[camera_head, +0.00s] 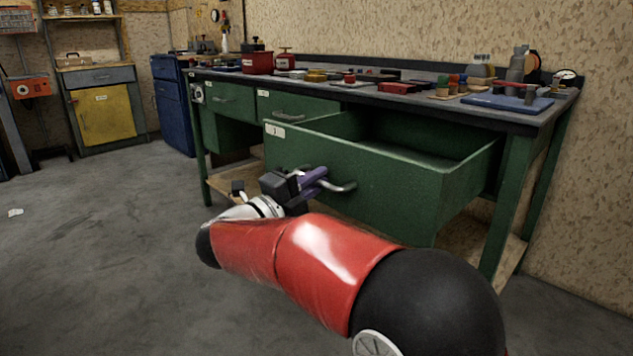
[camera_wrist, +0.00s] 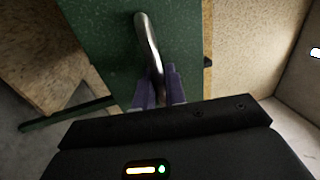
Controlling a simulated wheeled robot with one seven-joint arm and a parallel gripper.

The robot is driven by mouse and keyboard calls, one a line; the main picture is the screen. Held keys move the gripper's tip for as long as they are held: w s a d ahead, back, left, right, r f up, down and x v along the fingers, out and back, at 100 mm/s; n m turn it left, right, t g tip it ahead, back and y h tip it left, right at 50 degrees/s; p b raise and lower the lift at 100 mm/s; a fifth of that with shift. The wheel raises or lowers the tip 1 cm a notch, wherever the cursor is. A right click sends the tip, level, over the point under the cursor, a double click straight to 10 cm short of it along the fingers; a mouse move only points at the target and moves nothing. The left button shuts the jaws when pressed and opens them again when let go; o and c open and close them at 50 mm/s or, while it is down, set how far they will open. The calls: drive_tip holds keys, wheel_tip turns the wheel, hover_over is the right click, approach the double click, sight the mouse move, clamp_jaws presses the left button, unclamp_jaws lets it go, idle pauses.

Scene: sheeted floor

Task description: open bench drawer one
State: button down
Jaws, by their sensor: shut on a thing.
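The green bench drawer (camera_head: 365,185), with a white label at its upper left front, is pulled well out from the bench and its empty-looking inside shows. Its curved metal handle (camera_head: 342,187) sits on the drawer front. My gripper (camera_head: 316,180), with purple fingers, is shut on this handle. In the wrist view the handle (camera_wrist: 147,38) runs down between the fingers of my gripper (camera_wrist: 160,88), against the green drawer front (camera_wrist: 105,45). Part of the handle is hidden behind the fingers.
Two other drawers (camera_head: 290,105) at the left are shut. A bench leg (camera_head: 508,205) stands right of the open drawer.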

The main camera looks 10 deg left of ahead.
drive_tip(key=c, duration=1.6)
unclamp_jaws()
drive_tip(key=shift+o, duration=0.2)
drive_tip(key=v, duration=0.7)
drive_tip(key=shift+s+a+f, duration=0.15)
drive_tip(key=shift+s+a, duration=0.1)
drive_tip(key=shift+s, duration=0.05)
